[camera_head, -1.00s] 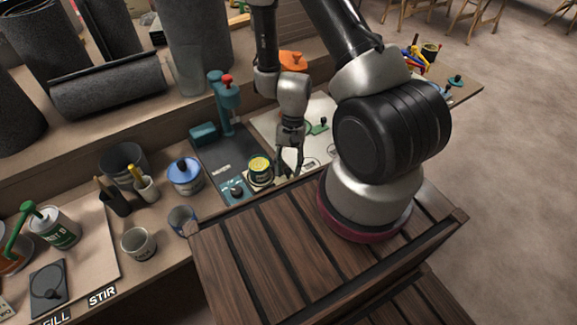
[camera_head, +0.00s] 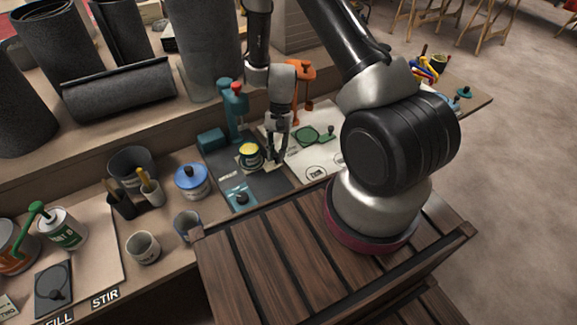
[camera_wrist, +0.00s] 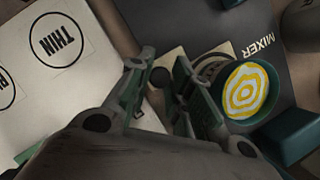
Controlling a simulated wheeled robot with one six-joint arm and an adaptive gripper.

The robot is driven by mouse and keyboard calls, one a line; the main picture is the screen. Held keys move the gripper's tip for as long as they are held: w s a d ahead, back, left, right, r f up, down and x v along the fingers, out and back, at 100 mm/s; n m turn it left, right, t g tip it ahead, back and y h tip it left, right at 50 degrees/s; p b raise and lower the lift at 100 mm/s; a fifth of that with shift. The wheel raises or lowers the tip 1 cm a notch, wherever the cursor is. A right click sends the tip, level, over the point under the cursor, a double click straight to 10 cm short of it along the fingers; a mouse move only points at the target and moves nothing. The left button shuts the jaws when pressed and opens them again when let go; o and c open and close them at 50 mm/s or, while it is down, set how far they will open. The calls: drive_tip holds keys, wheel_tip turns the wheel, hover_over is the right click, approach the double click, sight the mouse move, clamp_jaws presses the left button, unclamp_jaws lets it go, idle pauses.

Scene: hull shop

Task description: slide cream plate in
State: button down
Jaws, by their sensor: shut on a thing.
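The cream plate (camera_wrist: 172,60) is a small flat sheet on the dark mixer mat (camera_head: 268,185), mostly hidden by my fingers. A tin with yellow-and-white rings on top (camera_wrist: 246,91) stands at its far end and seems to rest on it; the tin also shows in the head view (camera_head: 250,154). My gripper (camera_wrist: 160,82) is low over the mat beside the tin, shut on the plate's dark knob between its fingers. The teal mixer stand (camera_head: 235,110) with a red knob is just behind the tin.
A pale board marked THIN (camera_wrist: 60,45) lies beside the mat, with a green piece (camera_head: 312,135) and an orange stand (camera_head: 302,75). A blue-lidded pot (camera_head: 191,180) and a small teal plate with a knob (camera_head: 241,198) are near the front left.

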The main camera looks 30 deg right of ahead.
drive_tip(key=shift+w+a, duration=0.15)
drive_tip(key=shift+w, duration=1.7)
drive_tip(key=c, duration=1.3)
unclamp_jaws()
drive_tip(key=shift+w, duration=0.1)
drive_tip(key=shift+r, duration=0.15)
drive_tip(key=v, duration=1.1)
drive_tip(key=shift+r, duration=0.4)
